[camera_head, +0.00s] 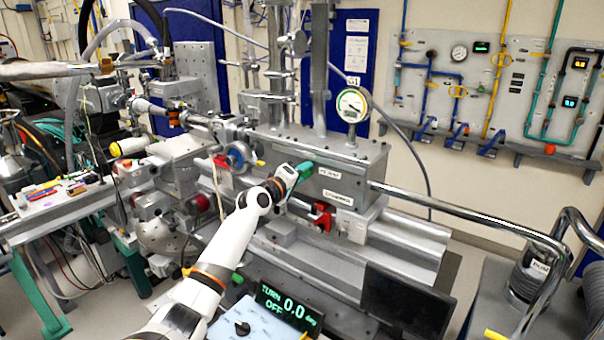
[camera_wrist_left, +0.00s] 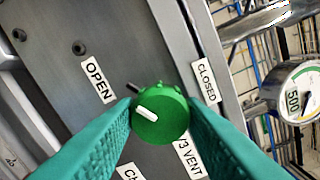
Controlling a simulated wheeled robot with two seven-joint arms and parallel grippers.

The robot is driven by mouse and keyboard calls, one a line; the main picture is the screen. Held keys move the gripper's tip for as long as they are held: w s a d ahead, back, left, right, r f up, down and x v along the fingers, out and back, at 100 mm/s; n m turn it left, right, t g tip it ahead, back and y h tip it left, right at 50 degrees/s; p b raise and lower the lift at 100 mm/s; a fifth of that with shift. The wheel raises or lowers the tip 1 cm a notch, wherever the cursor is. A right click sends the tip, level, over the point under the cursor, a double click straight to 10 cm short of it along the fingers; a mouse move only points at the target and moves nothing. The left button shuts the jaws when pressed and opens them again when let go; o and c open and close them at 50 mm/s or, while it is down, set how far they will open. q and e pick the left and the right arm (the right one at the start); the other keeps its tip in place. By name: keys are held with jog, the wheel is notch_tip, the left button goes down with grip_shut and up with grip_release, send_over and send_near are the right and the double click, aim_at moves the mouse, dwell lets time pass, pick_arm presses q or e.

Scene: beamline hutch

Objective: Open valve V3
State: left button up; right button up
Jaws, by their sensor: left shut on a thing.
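The valve V3 knob (camera_wrist_left: 160,113) is a round green knob with a white pointer mark, on a grey metal panel. In the left wrist view an OPEN label (camera_wrist_left: 97,79) is at its upper left, a CLOSED label (camera_wrist_left: 206,81) at its upper right, and a label reading "3 VENT" (camera_wrist_left: 189,157) below it. The white mark points to the upper left. My left gripper (camera_wrist_left: 160,122) is shut on the knob, with a teal finger on each side. My right gripper is not in view.
A round gauge G1 (camera_head: 352,105) stands above the chamber's right end; it also shows in the wrist view (camera_wrist_left: 297,92). A display (camera_head: 288,308) in front reads "TURN OFF 0.0 deg". A metal pipe (camera_head: 460,212) runs right from the chamber.

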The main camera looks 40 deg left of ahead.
pick_arm(q)
jog(key=o, duration=1)
jog(key=s, duration=0.4)
jog(key=s+d+b, duration=0.1)
jog(key=s, duration=0.3)
jog(key=s+b, duration=0.1)
jog(key=s, duration=0.3)
jog(key=shift+d, duration=0.15)
